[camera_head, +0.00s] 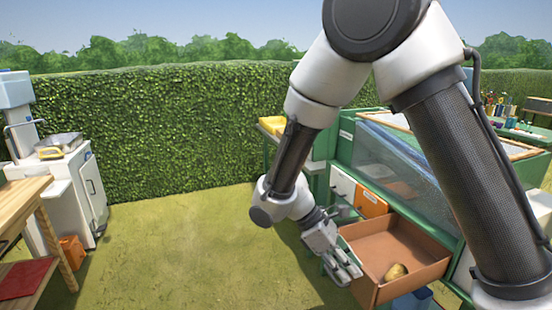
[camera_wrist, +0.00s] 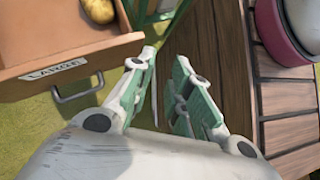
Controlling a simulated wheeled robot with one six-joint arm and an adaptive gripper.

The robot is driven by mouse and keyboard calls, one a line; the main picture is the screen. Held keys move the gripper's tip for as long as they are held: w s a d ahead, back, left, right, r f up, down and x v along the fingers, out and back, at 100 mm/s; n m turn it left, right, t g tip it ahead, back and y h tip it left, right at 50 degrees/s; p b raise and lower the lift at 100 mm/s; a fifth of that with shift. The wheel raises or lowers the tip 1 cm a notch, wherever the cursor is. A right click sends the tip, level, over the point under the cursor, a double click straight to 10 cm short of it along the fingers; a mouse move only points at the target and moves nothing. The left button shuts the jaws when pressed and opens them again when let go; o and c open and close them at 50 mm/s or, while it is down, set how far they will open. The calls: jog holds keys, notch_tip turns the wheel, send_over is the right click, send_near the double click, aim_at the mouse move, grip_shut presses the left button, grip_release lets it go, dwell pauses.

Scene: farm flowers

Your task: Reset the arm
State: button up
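My arm reaches down across the right half of the head view, and my gripper (camera_head: 350,272) hangs just left of an open brown drawer (camera_head: 367,290). In the wrist view the two green-padded fingers of my gripper (camera_wrist: 165,62) stand a little apart with nothing between them. The drawer front (camera_wrist: 28,85) shows at upper left there, with a label reading "LARGE" and a dark handle (camera_wrist: 78,92). The fingers are apart from the handle. A yellow-brown potato-like item (camera_head: 397,271) lies in the drawer; it also shows in the wrist view (camera_wrist: 98,10).
A green-framed bench (camera_head: 336,140) with a clear-sided bin holds the drawer. A wooden slatted surface (camera_wrist: 215,60) lies right of the fingers. A white cabinet (camera_head: 92,190) and wooden table (camera_head: 22,192) stand at left. The middle grass is clear before a hedge (camera_head: 150,130).

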jog(key=s+d+r+m+t+y, duration=0.3)
jog(key=s+d+r+m, duration=0.2)
jog(key=d+r, duration=0.5)
jog(key=s+d+r+m+t+y, duration=0.4)
jog(key=d+r+m, duration=0.5)
jog(key=r, duration=0.3)
jog(key=shift+s+d+m+y, duration=0.3)
jog(key=shift+s+d+m, duration=0.1)
jog(key=shift+m, duration=0.2)
